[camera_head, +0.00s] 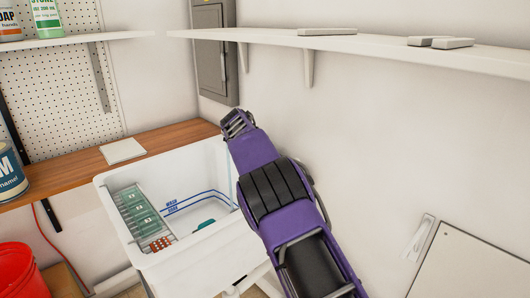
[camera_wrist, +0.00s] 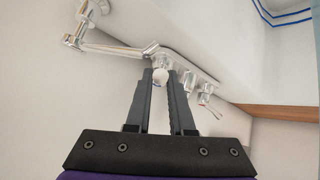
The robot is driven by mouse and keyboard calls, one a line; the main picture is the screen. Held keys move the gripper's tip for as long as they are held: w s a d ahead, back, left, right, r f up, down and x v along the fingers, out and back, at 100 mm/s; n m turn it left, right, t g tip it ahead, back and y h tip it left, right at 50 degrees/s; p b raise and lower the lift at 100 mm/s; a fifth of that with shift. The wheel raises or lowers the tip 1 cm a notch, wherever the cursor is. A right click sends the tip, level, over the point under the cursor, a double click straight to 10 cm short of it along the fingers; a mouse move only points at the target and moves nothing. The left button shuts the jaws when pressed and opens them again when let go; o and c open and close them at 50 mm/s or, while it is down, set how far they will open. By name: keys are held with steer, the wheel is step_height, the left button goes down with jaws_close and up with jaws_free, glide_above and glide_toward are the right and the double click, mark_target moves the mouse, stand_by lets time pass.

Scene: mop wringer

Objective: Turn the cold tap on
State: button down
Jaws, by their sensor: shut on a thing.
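The chrome tap (camera_wrist: 112,48) shows in the wrist view, with a long spout running to the upper left. A pale round tap handle (camera_wrist: 160,76) sits between the fingertips of my gripper (camera_wrist: 161,82), which is shut on it. No hot or cold mark is readable on this handle. More chrome fittings (camera_wrist: 203,92) stand just right of the fingers. In the head view my gripper (camera_head: 237,124) is at the sink's back right corner by the wall, and my arm hides the tap. The white sink (camera_head: 113,200) stands below.
A ribbed rack (camera_head: 140,213) and a teal item (camera_head: 205,223) are in the sink. A wooden counter (camera_head: 80,171) runs behind, with a white tile (camera_head: 122,151). A grey box (camera_head: 211,60) and a long shelf (camera_head: 375,45) are on the walls. A red bucket (camera_head: 20,270) stands left.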

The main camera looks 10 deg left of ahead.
steer(key=c, duration=0.8)
jaws_free()
steer(key=b+v, duration=0.1)
steer(key=v, duration=1.6)
steer(key=shift+s+r, duration=0.1)
steer(key=shift+s, duration=0.05)
